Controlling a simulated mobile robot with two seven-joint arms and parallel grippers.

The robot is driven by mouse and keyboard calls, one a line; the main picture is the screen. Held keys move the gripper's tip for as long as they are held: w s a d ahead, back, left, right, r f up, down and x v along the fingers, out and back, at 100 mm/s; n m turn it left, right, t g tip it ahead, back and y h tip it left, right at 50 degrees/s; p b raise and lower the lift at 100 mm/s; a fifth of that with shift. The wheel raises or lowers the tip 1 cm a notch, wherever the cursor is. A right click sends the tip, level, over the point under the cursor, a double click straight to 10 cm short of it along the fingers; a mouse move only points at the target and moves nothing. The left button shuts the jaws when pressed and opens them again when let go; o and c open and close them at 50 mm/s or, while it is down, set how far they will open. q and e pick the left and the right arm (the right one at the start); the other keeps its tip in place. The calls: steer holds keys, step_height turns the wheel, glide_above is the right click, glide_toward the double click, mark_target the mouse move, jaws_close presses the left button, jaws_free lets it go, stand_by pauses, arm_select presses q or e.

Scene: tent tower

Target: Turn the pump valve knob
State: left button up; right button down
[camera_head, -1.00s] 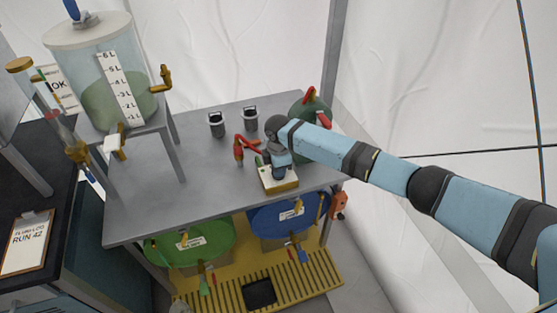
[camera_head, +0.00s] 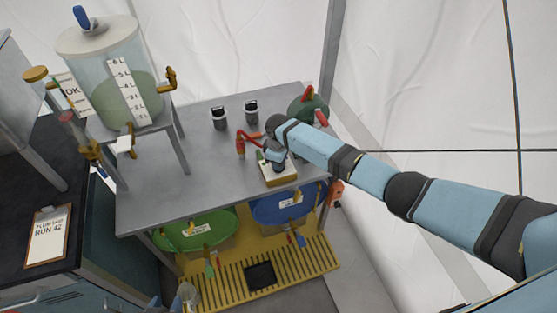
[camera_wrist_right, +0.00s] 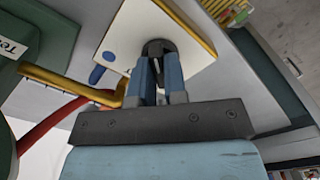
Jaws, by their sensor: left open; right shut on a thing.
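The pump is a small white box with a yellow edge (camera_head: 281,175) on the grey table, with red hoses beside it. My right gripper (camera_head: 276,157) reaches down to the box from the right side of the picture. In the right wrist view the right gripper (camera_wrist_right: 158,68) is shut on the knob, its blue fingers partly covering it. I do not see my left gripper.
A clear tank (camera_head: 118,75) with a litre scale stands on a raised stand at left. Two grey cups (camera_head: 219,118) and a green container (camera_head: 306,108) stand behind the pump. Green (camera_head: 197,231) and blue (camera_head: 283,206) drums sit below the grey table (camera_head: 190,180).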

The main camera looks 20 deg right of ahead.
stand_by(0.4)
steer(key=c, duration=1.2)
jaws_free()
steer(key=shift+o, duration=0.2)
step_height(320, 180, up, 14)
steer(key=shift+f, duration=0.15)
